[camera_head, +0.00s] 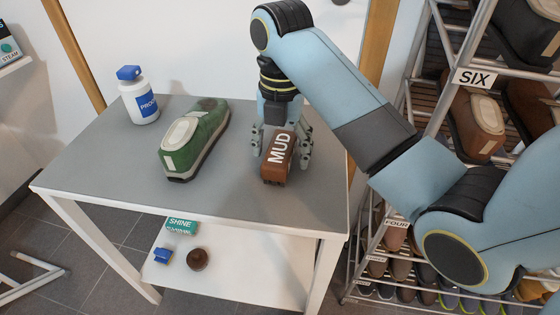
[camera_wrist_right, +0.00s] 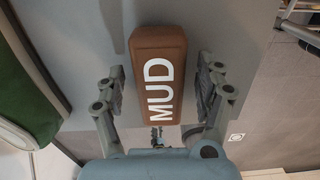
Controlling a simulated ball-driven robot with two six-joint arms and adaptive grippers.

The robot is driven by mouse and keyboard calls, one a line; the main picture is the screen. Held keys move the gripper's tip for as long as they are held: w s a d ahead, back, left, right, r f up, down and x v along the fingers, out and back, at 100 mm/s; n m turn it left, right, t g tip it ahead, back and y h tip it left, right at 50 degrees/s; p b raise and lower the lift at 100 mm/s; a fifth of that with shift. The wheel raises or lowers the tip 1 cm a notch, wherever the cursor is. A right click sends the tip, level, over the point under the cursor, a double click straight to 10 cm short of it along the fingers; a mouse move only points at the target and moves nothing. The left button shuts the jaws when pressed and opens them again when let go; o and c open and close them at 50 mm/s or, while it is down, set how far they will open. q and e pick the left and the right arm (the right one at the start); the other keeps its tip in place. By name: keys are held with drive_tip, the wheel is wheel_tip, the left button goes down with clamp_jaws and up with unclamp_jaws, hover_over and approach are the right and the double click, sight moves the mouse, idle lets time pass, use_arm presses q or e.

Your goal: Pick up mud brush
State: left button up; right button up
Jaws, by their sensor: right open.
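The mud brush (camera_head: 278,160) is a brown block with "MUD" in white on its top. It lies on the grey table (camera_head: 100,165) toward the right side. My right gripper (camera_head: 281,150) points down over it, open, with its fingers on either side of the brush. In the right wrist view the brush (camera_wrist_right: 158,80) lies between the two open fingers (camera_wrist_right: 160,95), with a visible gap on each side. My left gripper is not in view.
A green shoe (camera_head: 195,138) stands on the table left of the brush. A white bottle with a blue cap (camera_head: 138,98) stands at the back left. A shoe rack (camera_head: 445,90) rises at the right. Small items lie on the lower shelf (camera_head: 240,270). The table's front left is clear.

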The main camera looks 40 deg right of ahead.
sight(283, 144)
drive_tip(key=shift+c, duration=0.5)
drive_tip(key=c, duration=1.2)
drive_tip(key=shift+r, duration=0.15)
drive_tip(key=shift+r+p, duration=0.45)
drive_tip(key=shift+p, duration=0.3)
wheel_tip(283, 144, up, 4)
drive_tip(key=p, duration=0.6)
drive_tip(key=shift+d+r, duration=0.15)
drive_tip(key=shift+r, duration=0.05)
drive_tip(key=shift+s+d+r+p, duration=1.05)
drive_tip(key=shift+d+p, duration=0.5)
drive_tip(key=shift+p, duration=0.5)
drive_tip(key=shift+s+d+r+p, duration=0.8)
drive_tip(key=shift+s+d+p, duration=0.55)
drive_tip(key=shift+p, duration=0.65)
drive_tip(key=shift+s+d+r+p, duration=0.95)
drive_tip(key=shift+d+p, duration=0.75)
drive_tip(key=shift+p, duration=0.35)
